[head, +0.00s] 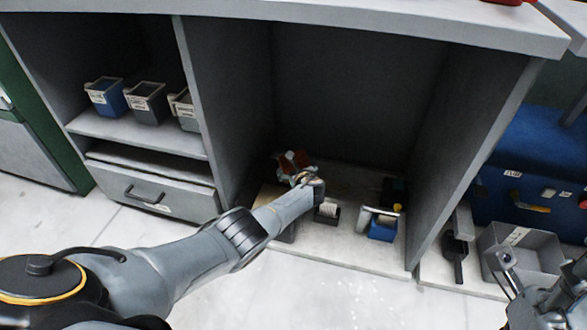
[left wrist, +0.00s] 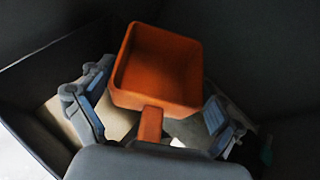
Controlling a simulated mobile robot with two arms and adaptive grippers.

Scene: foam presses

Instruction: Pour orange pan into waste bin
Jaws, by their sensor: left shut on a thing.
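The orange pan (left wrist: 160,68) is a square, open tray with a short handle; its inside looks empty in the left wrist view. In the head view only a small reddish part of it (head: 289,162) shows inside the open cabinet bay. My left gripper (left wrist: 155,122) is shut on the pan by its handle, with a finger on each side. It also shows in the head view (head: 303,177), partly hidden by my wrist. No bin marked as waste can be made out; a grey open bin (head: 525,262) stands at the right.
A beige surface lies below the pan, mostly hidden by my arm. A small dark holder (head: 327,212) and a blue box (head: 382,230) stand on the bay floor. Bay walls are close on both sides. Small bins (head: 146,102) sit on the left shelf above a drawer (head: 150,191).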

